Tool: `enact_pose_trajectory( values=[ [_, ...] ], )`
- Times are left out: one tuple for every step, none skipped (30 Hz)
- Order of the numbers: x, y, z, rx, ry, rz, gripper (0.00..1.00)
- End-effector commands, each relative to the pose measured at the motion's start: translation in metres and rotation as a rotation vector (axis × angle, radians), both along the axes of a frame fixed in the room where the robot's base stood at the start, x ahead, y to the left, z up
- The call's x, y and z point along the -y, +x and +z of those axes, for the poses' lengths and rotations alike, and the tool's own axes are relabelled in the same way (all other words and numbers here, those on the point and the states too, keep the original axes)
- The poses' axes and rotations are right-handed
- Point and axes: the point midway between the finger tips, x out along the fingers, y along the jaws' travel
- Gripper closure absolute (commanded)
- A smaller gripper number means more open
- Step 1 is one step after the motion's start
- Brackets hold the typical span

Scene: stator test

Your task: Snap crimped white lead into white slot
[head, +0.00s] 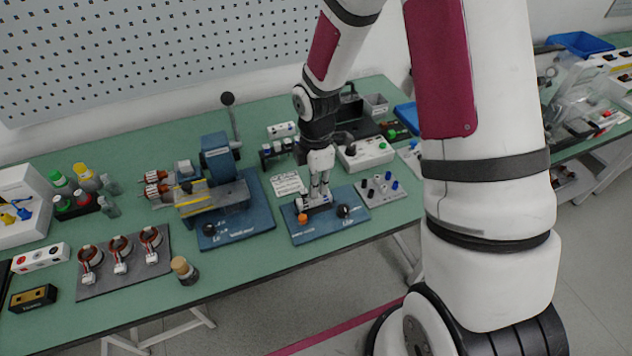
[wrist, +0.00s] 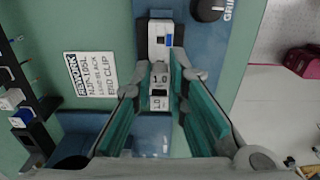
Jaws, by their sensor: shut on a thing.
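My gripper (head: 318,194) reaches down over a blue base plate (head: 331,226) on the green bench. In the wrist view, its teal-padded fingers (wrist: 165,72) converge at a white fixture (wrist: 160,52) on that plate. The gripper is shut on a small part, mostly hidden between the fingertips, and I cannot tell its shape or whether it is the white lead. The fixture has a dark square opening and a blue piece at its far end. I cannot make out which opening is the white slot.
A black knob (head: 344,211) and an orange knob (head: 302,218) stand on the plate. A grey tray (head: 381,191) with dark and blue parts lies to the right. A blue-based machine (head: 215,160) stands left. A printed card (wrist: 91,73) and a black rack (wrist: 38,122) lie beside the plate.

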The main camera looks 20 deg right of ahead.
Motion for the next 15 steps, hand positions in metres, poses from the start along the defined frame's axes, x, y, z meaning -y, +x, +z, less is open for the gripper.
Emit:
enact_pose_trajectory(
  values=[
    [0.0000, -0.0001, -0.0004, 0.000, 0.000, 0.000, 1.00],
    [0.0000, 0.0000, -0.0003, 0.000, 0.000, 0.000, 1.00],
    [0.0000, -0.0001, -0.0003, 0.000, 0.000, 0.000, 1.00],
    [0.0000, -0.0001, -0.0003, 0.000, 0.000, 0.000, 1.00],
    [0.0000, -0.0001, -0.0003, 0.000, 0.000, 0.000, 1.00],
    [0.0000, -0.0001, -0.0003, 0.000, 0.000, 0.000, 1.00],
    [0.0000, -0.0001, -0.0003, 0.000, 0.000, 0.000, 1.00],
    [-0.0001, -0.0001, -0.0003, 0.000, 0.000, 0.000, 1.00],
    [-0.0001, -0.0001, -0.0003, 0.000, 0.000, 0.000, 1.00],
    [-0.0001, -0.0001, -0.0003, 0.000, 0.000, 0.000, 0.84],
    [-0.0001, -0.0001, -0.0003, 0.000, 0.000, 0.000, 0.77],
    [-0.0001, -0.0001, -0.0003, 0.000, 0.000, 0.000, 0.68],
    [-0.0001, -0.0001, -0.0003, 0.000, 0.000, 0.000, 0.62],
    [-0.0001, -0.0001, -0.0003, 0.000, 0.000, 0.000, 0.62],
    [-0.0001, -0.0001, -0.0003, 0.000, 0.000, 0.000, 0.62]
  ],
)
